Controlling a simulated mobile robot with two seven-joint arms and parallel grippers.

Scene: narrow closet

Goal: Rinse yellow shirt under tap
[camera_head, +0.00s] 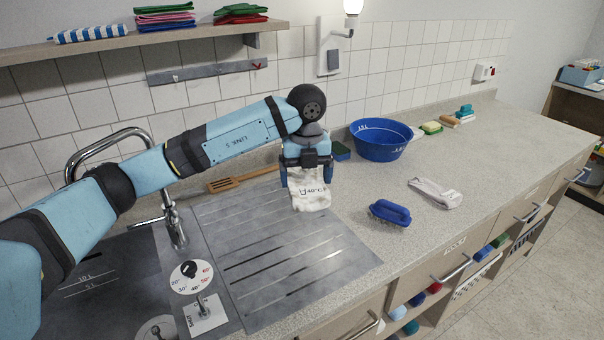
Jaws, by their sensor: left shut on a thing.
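My left gripper (307,172) points down over the ribbed drainboard (265,240) and is shut on a whitish cloth (311,199). The cloth hangs below the fingers and has a "40°C" wash mark; its lower edge is at or just above the drainboard, I cannot tell which. No clearly yellow shirt shows. The chrome tap (174,228) stands at the left, partly behind my left arm. Beside it are the dark sink (95,285) and a temperature dial (190,277). My right gripper is not in view.
A blue basin (381,141) stands right of the gripper. A blue brush (389,212) and a white sock-like cloth (435,193) lie on the counter. A wooden spatula (240,180) lies behind the drainboard. A wall shelf (130,40) holds folded cloths. The drainboard's front is clear.

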